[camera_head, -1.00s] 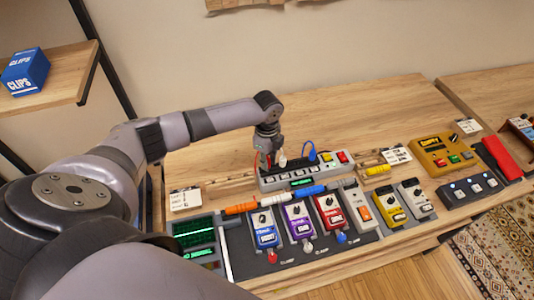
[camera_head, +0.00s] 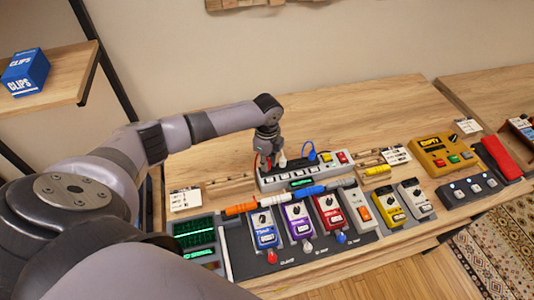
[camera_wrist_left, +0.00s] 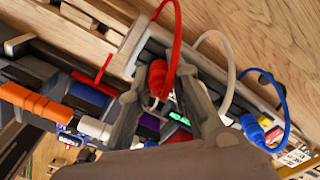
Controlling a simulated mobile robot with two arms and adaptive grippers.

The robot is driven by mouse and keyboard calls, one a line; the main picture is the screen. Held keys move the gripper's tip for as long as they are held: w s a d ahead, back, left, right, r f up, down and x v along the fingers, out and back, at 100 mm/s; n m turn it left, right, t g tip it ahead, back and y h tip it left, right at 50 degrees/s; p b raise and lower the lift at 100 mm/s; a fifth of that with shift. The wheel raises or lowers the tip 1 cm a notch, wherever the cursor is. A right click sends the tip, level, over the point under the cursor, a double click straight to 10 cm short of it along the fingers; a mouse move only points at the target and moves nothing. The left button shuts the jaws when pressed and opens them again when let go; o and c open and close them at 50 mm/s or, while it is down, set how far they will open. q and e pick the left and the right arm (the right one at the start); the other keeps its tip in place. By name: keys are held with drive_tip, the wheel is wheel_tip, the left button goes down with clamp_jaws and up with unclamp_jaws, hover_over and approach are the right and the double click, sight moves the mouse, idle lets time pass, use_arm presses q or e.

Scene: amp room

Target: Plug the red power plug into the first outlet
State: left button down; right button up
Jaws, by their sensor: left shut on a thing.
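The red power plug (camera_wrist_left: 158,79) is between the fingers of my left gripper (camera_wrist_left: 163,100) in the left wrist view, its red cable looping upward. My left gripper (camera_head: 268,162) is shut on it, low over the left end of the grey power strip (camera_head: 322,172) in the head view. The strip's edge also shows in the left wrist view (camera_wrist_left: 130,48). The plug's prongs and the first outlet are hidden by the fingers, so I cannot tell whether the plug is seated. My right gripper is not in view.
A white plug (camera_head: 283,161) and a blue plug (camera_head: 312,153) are at the strip, right of my gripper. Orange, blue and grey cable connectors lie in front, before several pedals, including a red pedal (camera_head: 328,207). The table behind the strip is clear.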

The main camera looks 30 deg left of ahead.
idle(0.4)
use_arm(q)
drive_tip(key=c, duration=1.4)
unclamp_jaws()
drive_tip(key=o, duration=0.4)
